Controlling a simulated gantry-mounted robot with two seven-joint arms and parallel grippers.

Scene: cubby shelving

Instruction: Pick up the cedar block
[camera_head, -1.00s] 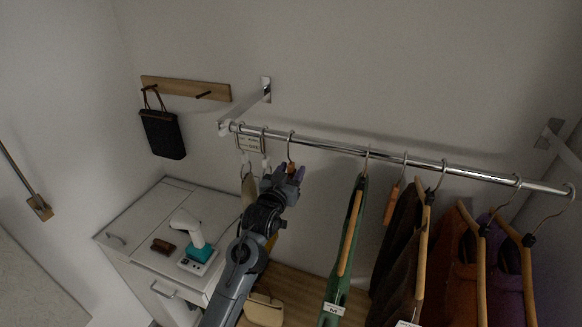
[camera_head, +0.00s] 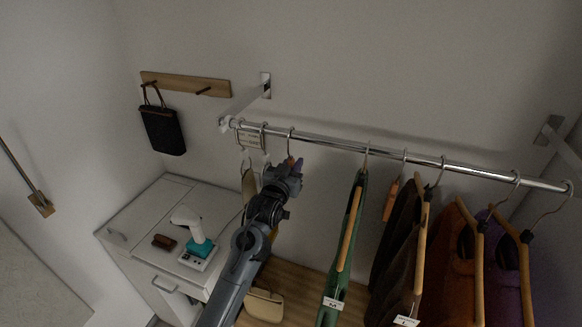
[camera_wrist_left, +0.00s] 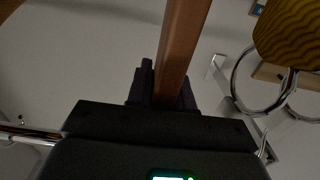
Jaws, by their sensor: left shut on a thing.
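My left gripper (camera_head: 290,166) is up at the hanging rail, just below a hook near its left end. In the left wrist view (camera_wrist_left: 165,88) it is shut on a reddish-brown wooden bar, the cedar block (camera_wrist_left: 182,40), which stands up from between the dark fingers. In the head view the gripper mostly hides this block. A similar orange-brown block (camera_head: 391,200) hangs farther right on the rail, between the green garment and the brown one. My right gripper is not in view.
The chrome rail (camera_head: 330,143) carries a green garment (camera_head: 335,285), brown, orange and purple garments to the right, and rings with a tag (camera_head: 249,141) at left. A white cabinet (camera_head: 140,215) holds a white-and-teal device (camera_head: 198,250). A tan bag (camera_head: 264,305) lies below.

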